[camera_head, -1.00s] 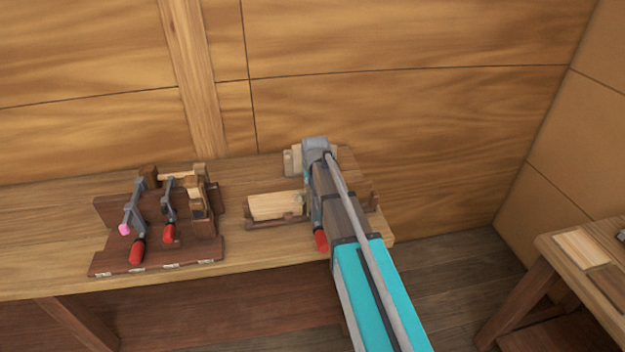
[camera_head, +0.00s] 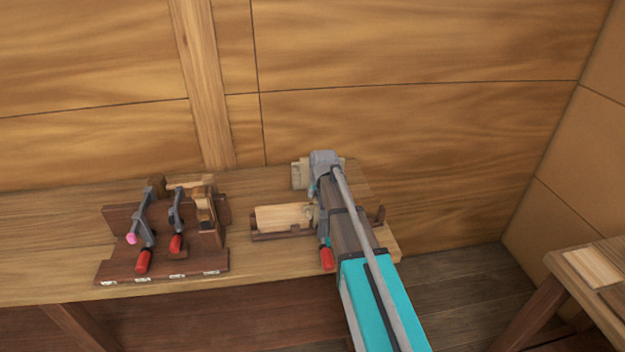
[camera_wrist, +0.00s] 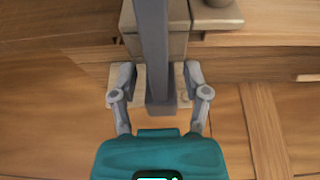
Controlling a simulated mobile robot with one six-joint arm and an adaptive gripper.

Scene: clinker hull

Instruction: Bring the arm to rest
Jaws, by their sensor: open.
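My gripper (camera_wrist: 157,76) is open in the wrist view, with one grey finger on each side of a grey metal bar (camera_wrist: 152,45). I cannot tell whether the fingers touch it. The bar lies over a pale wooden block (camera_wrist: 175,45). In the head view my arm reaches over the right end of the bench (camera_head: 60,262) and hides most of the gripper. A red handle (camera_head: 327,258), apparently a clamp's, shows beside the arm.
A dark wooden rack (camera_head: 120,268) with red-handled clamps (camera_head: 143,225) stands on the bench at left. A pale wood piece (camera_head: 284,217) lies in a dark holder left of my arm. The plank wall (camera_head: 420,130) is close behind. Another table (camera_head: 575,262) stands at right.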

